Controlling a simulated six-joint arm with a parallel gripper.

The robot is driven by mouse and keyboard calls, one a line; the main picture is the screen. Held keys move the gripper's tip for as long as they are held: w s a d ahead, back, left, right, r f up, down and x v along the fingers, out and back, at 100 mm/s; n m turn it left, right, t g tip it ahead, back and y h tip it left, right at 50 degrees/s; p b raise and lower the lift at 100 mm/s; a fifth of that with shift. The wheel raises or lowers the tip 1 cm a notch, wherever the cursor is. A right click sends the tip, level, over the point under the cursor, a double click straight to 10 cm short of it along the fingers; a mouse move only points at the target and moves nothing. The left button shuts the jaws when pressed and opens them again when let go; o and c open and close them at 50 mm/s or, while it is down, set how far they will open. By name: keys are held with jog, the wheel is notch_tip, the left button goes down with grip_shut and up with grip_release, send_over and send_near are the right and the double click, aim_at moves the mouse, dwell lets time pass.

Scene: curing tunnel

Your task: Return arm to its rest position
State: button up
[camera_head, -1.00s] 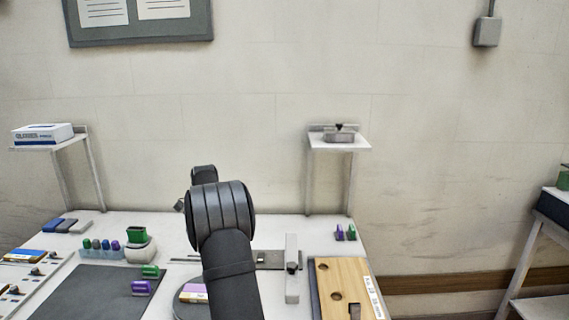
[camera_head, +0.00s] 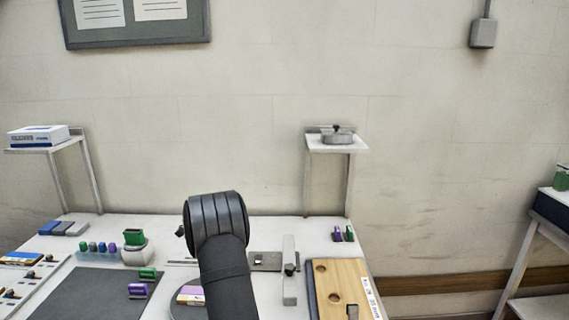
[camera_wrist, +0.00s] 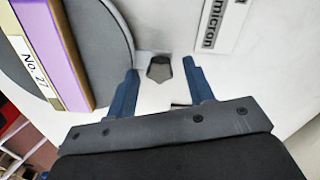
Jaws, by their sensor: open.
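My gripper shows in the wrist view (camera_wrist: 162,88) with its two blue fingers spread apart and nothing between them. In the head view, my dark arm rises in front of the table and hides the gripper. In the wrist view, a purple and yellow block labelled "No. 27" (camera_wrist: 52,50) lies on a round grey plate (camera_wrist: 108,45) to the left of the fingers. A small dark grey piece (camera_wrist: 159,68) lies on the white surface beyond the fingertips.
A wooden board with holes (camera_head: 341,283) lies at the right of the table (camera_head: 210,223). A dark mat (camera_head: 95,295) with green and purple blocks lies at the left. Two small shelves (camera_head: 337,146) (camera_head: 45,147) stand at the back.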

notch_tip(320, 180, up, 18)
notch_tip(320, 180, down, 18)
jog(key=shift+r, duration=0.2)
jog(key=s+a+n, duration=0.1)
jog(key=a+n, duration=0.1)
jog(key=s+a+n, duration=0.1)
jog(key=a+n, duration=0.2)
jog(key=s+a+n, duration=0.1)
jog(key=a+n, duration=0.2)
jog(key=shift+a+f, duration=0.2)
jog(key=shift+s+a+n, duration=0.55)
jog(key=shift+n, duration=0.15)
jog(key=shift+o, duration=0.2)
